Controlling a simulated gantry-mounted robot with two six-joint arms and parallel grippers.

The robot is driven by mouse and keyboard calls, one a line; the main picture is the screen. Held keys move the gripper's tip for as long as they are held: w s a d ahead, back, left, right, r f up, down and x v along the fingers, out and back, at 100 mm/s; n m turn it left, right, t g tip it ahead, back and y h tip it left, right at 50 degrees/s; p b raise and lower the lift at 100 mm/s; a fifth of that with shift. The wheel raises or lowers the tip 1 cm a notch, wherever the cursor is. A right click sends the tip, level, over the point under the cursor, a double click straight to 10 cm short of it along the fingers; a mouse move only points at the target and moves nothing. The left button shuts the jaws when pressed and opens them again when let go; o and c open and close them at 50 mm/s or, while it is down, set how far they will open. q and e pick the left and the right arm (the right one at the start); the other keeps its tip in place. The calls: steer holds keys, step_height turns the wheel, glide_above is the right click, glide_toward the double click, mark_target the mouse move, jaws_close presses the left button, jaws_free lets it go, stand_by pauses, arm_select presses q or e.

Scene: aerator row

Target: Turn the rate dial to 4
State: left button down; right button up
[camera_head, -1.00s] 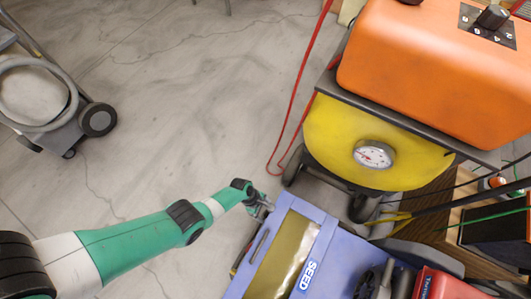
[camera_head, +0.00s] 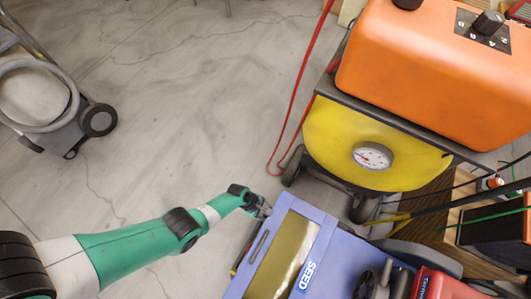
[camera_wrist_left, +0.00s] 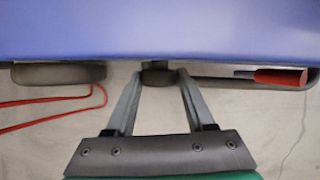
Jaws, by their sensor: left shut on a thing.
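The blue seeder hopper (camera_head: 325,246), marked SEED, stands at the lower middle of the head view, and its blue side (camera_wrist_left: 160,32) fills the top of the left wrist view. My right gripper is not in view.
An orange box (camera_head: 430,70) with a black knob (camera_head: 488,22) on a numbered plate sits on a yellow machine with a gauge (camera_head: 372,156). A red hose (camera_head: 290,110) lies behind. A red-handled tool (camera_wrist_left: 280,76) is beside the knob.

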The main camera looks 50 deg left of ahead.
arm_select(q)
steer(key=shift+s+t+p, duration=0.2)
steer(key=shift+t+p, duration=0.1)
steer(key=shift+t, duration=0.4)
steer(key=shift+t+y, duration=0.3)
steer(key=shift+s+d+f+m+t+b, duration=0.15)
steer(key=shift+m+t+b, duration=0.25)
steer(key=shift+t, duration=0.6)
steer(key=shift+t+y+b, duration=0.4)
steer(key=shift+t, duration=0.3)
steer(key=shift+c, duration=1.4)
jaws_free()
